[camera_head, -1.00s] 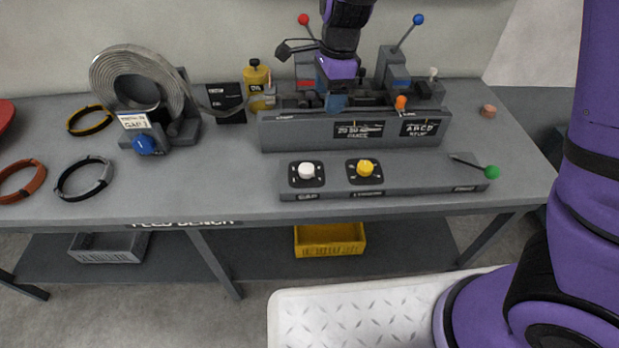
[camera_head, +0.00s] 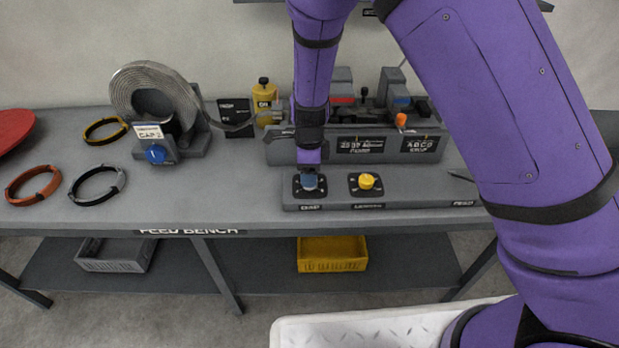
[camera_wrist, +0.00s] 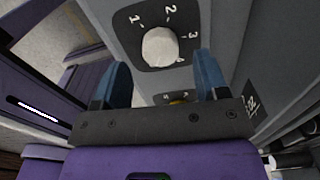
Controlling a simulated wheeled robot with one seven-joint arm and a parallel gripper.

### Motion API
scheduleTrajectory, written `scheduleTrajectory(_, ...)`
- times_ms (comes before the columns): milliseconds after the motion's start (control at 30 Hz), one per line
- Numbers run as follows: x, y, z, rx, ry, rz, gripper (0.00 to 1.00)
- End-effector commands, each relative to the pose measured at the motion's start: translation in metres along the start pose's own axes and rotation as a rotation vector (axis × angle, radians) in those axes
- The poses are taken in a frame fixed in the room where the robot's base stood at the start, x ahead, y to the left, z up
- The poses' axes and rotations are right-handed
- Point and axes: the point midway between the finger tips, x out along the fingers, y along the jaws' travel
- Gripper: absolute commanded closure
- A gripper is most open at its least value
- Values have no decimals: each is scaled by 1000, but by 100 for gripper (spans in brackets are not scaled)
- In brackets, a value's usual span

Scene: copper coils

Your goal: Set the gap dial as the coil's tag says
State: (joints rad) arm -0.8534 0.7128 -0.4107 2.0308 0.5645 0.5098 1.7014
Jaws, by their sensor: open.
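The gap dial is a white round knob (camera_wrist: 160,47) on a black plate numbered 1 to 4, in the wrist view. I cannot make out a pointer on it. My gripper (camera_wrist: 162,63) is open, its blue fingers apart on either side below the knob in that view, not closed on it. In the head view my gripper (camera_head: 309,181) is over the GAP plate (camera_head: 298,193) and hides the knob. The grey coil (camera_head: 135,92) stands at the left on its holder. Its white tag (camera_head: 151,134) seems to read GAP 2, though the print is small.
A yellow knob (camera_head: 367,182) sits on the same panel (camera_head: 415,193), right of the GAP dial. A blue knob (camera_head: 156,154) is below the coil tag. Several loose rings lie at the left, including an orange ring (camera_head: 33,186). My arm covers the bench's right side.

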Motion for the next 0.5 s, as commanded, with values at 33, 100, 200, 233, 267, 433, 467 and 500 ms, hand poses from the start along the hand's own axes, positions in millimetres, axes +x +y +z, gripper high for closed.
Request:
scheduleTrajectory(33, 9, 0, -1, 2, 2, 1, 33)
scheduleTrajectory(100, 17, 0, -1, 1, 1, 1, 33)
scheduleTrajectory(200, 26, 0, 0, 0, 1, 0, 33)
scheduleTrajectory(233, 27, 0, 0, 0, 0, 0, 33)
scheduleTrajectory(267, 29, 0, 0, 0, 0, 0, 33)
scheduleTrajectory(433, 32, 0, 0, 0, -1, -1, 33)
scheduleTrajectory(467, 32, 0, 0, 0, -1, -1, 33)
scheduleTrajectory(500, 32, 0, 0, 0, -1, -1, 33)
